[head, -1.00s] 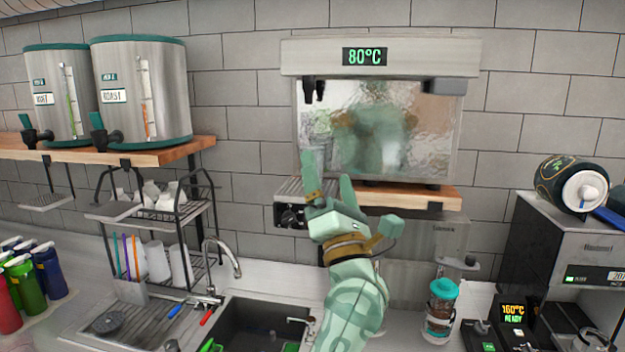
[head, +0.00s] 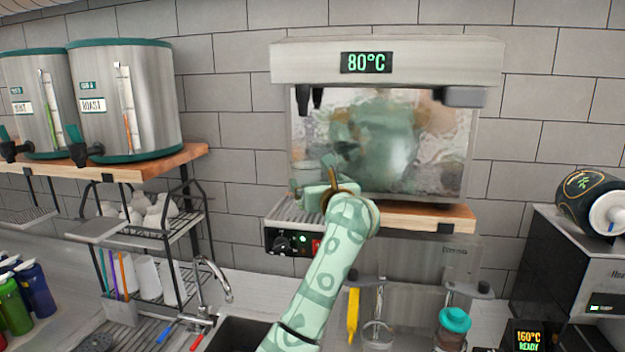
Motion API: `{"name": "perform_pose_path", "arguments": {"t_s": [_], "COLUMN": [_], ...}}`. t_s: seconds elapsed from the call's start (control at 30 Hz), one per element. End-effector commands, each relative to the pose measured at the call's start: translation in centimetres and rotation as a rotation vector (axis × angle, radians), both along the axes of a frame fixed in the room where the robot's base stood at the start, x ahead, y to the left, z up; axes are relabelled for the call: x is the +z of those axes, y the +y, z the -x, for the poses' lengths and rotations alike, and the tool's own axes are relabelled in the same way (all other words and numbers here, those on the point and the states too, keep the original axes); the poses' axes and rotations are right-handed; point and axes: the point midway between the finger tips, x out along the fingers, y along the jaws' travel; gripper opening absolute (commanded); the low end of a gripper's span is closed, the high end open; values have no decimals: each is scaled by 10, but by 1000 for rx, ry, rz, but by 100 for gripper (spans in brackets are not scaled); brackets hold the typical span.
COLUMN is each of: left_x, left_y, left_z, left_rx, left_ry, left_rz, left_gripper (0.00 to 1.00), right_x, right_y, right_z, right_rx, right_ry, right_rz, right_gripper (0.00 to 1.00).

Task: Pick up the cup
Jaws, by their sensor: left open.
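My left arm reaches up from the bottom to the steel dispenser (head: 385,64) marked 80°C. My left gripper (head: 314,180) is open at the dispenser's front left, above the slotted drip tray (head: 285,214) and below the dark nozzles (head: 311,97). It is seen from behind, so its fingers are foreshortened. Any cup at the fingers is hidden or too unclear to make out. Several white cups (head: 148,278) stand on the lower shelf of the black rack at left, apart from the gripper. My right gripper is not in view.
Small white cups (head: 157,213) sit on the rack's upper shelf. A curved faucet (head: 222,277) rises beside the sink. Two steel urns (head: 124,100) stand on a wooden shelf at left. A teal-lidded jar (head: 454,322) and a black machine (head: 575,262) are at right.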

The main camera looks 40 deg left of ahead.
Motion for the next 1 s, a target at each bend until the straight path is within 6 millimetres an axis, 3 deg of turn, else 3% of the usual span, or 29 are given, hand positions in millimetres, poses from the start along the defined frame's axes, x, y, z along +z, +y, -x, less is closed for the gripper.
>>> {"name": "perform_pose_path", "arguments": {"t_s": [0.1,0.2,0.43,0.67,0.77,0.9,1.0], "left_x": [1,5,2,-1,0,0,1], "left_y": [8,19,44,45,45,45,45], "left_z": [-4,-14,-34,-35,-35,-35,-35], "left_rx": [3,5,3,1,1,2,2], "left_ry": [2,4,1,0,0,1,-2], "left_rz": [0,-3,-2,0,0,-1,-3], "left_gripper": [94,94,94,94,72,33,32], "right_x": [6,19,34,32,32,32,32], "right_y": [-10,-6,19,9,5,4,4], "right_z": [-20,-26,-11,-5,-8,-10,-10], "right_rx": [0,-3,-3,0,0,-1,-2], "right_ry": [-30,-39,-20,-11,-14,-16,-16], "right_rz": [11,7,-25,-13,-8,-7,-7], "right_gripper": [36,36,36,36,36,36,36]}}
